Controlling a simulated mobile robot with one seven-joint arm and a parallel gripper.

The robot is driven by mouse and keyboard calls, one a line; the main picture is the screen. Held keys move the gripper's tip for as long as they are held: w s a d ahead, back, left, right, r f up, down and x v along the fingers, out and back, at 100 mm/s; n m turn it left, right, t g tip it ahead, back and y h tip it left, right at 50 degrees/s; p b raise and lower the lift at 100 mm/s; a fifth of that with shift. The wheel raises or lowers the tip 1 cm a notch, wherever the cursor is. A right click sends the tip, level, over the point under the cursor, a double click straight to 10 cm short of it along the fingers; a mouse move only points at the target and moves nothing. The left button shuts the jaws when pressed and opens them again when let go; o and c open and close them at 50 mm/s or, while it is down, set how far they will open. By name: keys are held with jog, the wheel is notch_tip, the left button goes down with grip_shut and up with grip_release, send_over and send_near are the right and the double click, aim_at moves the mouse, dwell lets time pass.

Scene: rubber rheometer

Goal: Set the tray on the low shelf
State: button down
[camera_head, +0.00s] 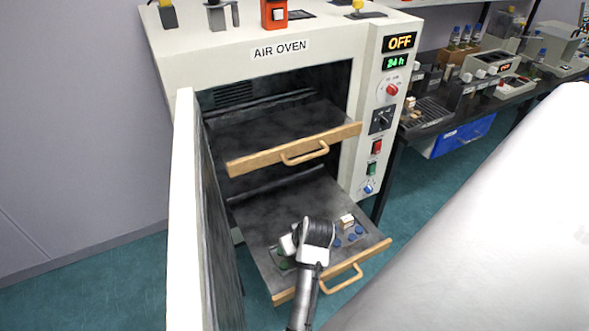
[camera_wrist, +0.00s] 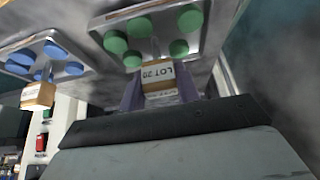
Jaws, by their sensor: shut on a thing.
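A metal tray (camera_wrist: 150,48) with several green discs fills the top middle of the wrist view. Its block handle (camera_wrist: 158,80) reads "LOT 20" and sits between the fingers of my gripper (camera_wrist: 160,92), which is shut on it. In the head view the green discs (camera_head: 283,264) show left of my gripper (camera_head: 292,246), over the pulled-out low shelf (camera_head: 262,218) of the air oven. My gripper hides most of this tray. I cannot tell whether the tray touches the shelf.
A second tray (camera_head: 352,236) with blue discs and its own block stands on the low shelf at the right, also in the wrist view (camera_wrist: 75,67). The upper shelf (camera_head: 270,140) is pulled out above and empty. The open oven door (camera_head: 185,200) borders the left.

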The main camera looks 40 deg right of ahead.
jog(key=shift+f, duration=0.45)
jog(key=c, duration=0.9)
grip_release()
jog(key=shift+f, duration=0.1)
notch_tip(320, 180, up, 3)
jog(key=p, duration=0.2)
jog(key=shift+r+p, duration=0.2)
jog(key=shift+p, duration=0.2)
jog(key=shift+r, duration=1.35)
